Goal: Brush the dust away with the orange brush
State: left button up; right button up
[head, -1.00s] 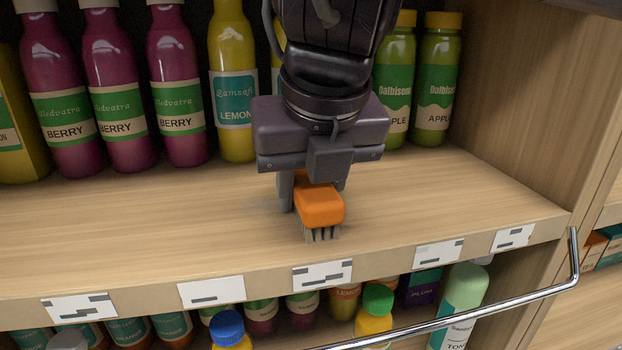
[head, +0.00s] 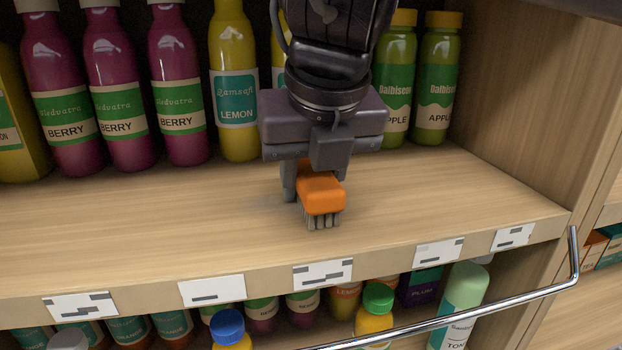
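The orange brush (head: 323,196) has grey bristles that point down onto the wooden shelf (head: 130,235). One gripper (head: 312,180) comes down from the top of the picture and is shut on the brush, with its fingers at the brush's sides. I take it to be my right gripper, though its arm enters near the top middle. The shelf behind the gripper is partly hidden. My other gripper is not in view.
Berry bottles (head: 108,95), a lemon bottle (head: 234,90) and apple bottles (head: 437,85) line the back of the shelf. A side wall (head: 520,100) closes the right. Price labels (head: 323,273) run along the front edge, with a metal rail (head: 480,305) in front. The shelf's left front is clear.

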aim_at(310, 185)
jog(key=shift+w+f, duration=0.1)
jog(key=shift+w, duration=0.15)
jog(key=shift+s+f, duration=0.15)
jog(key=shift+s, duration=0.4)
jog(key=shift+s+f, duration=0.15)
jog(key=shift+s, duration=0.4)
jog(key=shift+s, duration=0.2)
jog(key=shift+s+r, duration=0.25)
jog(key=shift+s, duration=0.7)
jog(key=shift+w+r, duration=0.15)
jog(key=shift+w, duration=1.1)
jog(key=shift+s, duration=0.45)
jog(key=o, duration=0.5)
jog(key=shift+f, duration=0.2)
